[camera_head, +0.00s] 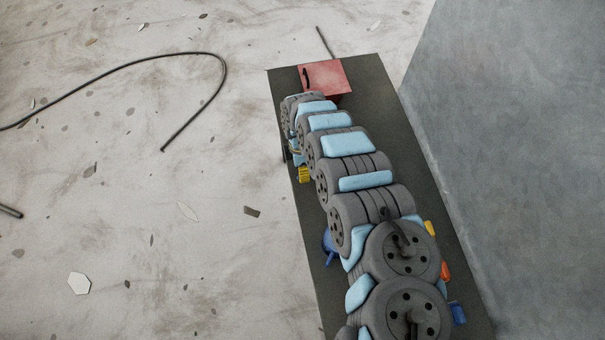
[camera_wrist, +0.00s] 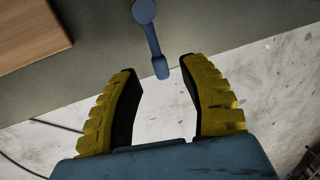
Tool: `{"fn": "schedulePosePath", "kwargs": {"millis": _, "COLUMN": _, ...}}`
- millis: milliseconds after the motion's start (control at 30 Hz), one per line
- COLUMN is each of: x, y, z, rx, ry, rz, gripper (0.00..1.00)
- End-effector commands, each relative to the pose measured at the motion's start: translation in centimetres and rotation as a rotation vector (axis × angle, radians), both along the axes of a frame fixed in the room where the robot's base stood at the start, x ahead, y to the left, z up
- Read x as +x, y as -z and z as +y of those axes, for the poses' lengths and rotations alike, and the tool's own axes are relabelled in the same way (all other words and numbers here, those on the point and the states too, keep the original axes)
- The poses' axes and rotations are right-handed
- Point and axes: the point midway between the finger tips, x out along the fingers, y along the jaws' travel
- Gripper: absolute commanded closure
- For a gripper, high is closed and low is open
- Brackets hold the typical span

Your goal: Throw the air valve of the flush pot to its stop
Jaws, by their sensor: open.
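A blue lever (camera_wrist: 154,43) with a round hub shows at the top middle of the wrist view; it looks like the air valve's handle. It points down the picture, and its squared end lies between and slightly beyond my fingertips. My gripper (camera_wrist: 158,76) is open, with two yellow ribbed fingers and dark inner pads. I see no contact with the lever, and I cannot tell the depth gap. In the head view a yellow part, probably my gripper (camera_head: 305,175), shows at the left edge of the dark bench. The flush pot's body is not clearly seen.
My arm covers much of the dark bench (camera_head: 372,75). A red box (camera_head: 326,74) stands at its far end. Small blue, yellow and orange items (camera_head: 446,271) sit beside my arm. A brown block (camera_wrist: 30,32) fills the wrist view's upper left. The pale floor has a cable (camera_head: 222,72).

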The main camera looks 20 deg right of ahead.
Motion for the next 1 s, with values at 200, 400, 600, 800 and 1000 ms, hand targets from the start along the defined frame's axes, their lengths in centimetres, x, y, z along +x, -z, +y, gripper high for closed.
{"fn": "schedulePosePath", "kwargs": {"millis": 200, "x": -0.3, "y": 1.7, "z": 0.1, "rx": 0.001, "ry": 0.000, "rz": 0.000, "gripper": 0.57}}
{"fn": "schedulePosePath", "kwargs": {"millis": 400, "x": -0.5, "y": 2.4, "z": 0.1, "rx": 0.000, "ry": 0.000, "rz": 0.001, "gripper": 0.57}}
{"fn": "schedulePosePath", "kwargs": {"millis": 600, "x": -0.5, "y": 2.5, "z": 0.0, "rx": -0.001, "ry": 0.000, "rz": 0.000, "gripper": 0.57}}
{"fn": "schedulePosePath", "kwargs": {"millis": 800, "x": -0.5, "y": 2.5, "z": 0.0, "rx": -0.001, "ry": 0.000, "rz": 0.000, "gripper": 0.71}}
{"fn": "schedulePosePath", "kwargs": {"millis": 1000, "x": -0.5, "y": 2.5, "z": 0.0, "rx": -0.001, "ry": 0.001, "rz": 0.000, "gripper": 1.00}}
